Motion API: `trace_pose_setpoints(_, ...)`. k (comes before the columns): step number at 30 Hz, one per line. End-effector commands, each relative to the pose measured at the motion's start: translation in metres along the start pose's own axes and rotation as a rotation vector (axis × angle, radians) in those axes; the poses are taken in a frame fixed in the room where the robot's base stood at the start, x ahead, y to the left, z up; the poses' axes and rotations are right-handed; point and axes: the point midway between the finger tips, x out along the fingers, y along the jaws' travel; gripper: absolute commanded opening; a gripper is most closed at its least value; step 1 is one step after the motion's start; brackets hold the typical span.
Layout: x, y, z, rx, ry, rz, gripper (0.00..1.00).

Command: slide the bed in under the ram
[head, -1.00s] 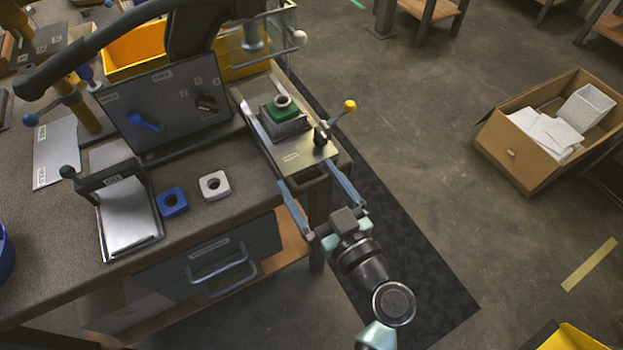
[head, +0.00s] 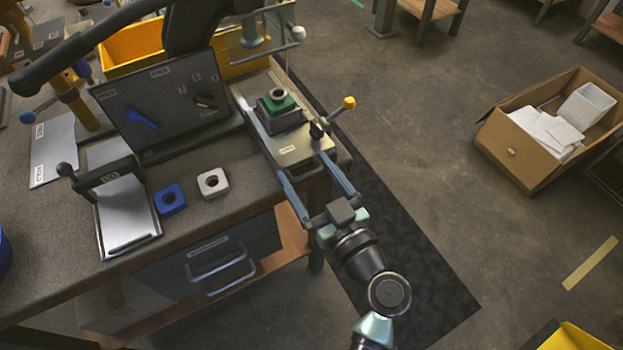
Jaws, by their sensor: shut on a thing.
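The bed (head: 297,150) is a flat pale metal plate on a slide at the table's right edge, with a small label near its front. A dark fixture (head: 280,118) with a green part (head: 275,103) and a grey ring on top sits on it. The ram (head: 250,35) is a grey cylinder behind a clear guard, above and behind the bed. The green part stands in front of the ram, not below it. My gripper (head: 301,165) has its two long blue-grey fingers spread along the bed's front end, shut on it. The exact contact is hard to see.
A yellow-knobbed lever (head: 349,103) stands close to the right of the bed. A control panel (head: 160,103) stands left of the slide. A blue block (head: 170,201) and white block (head: 213,183) lie on the table. The floor to the right is open before a cardboard box (head: 520,160).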

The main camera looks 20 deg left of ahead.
Motion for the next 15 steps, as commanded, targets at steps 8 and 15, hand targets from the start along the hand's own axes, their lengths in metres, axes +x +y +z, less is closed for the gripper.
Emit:
trace_pose_setpoints(8,0.071,-0.005,0.006,-0.001,0.005,-0.018,0.00)
trace_pose_setpoints(15,0.108,-0.006,0.003,0.003,0.000,-0.016,0.00)
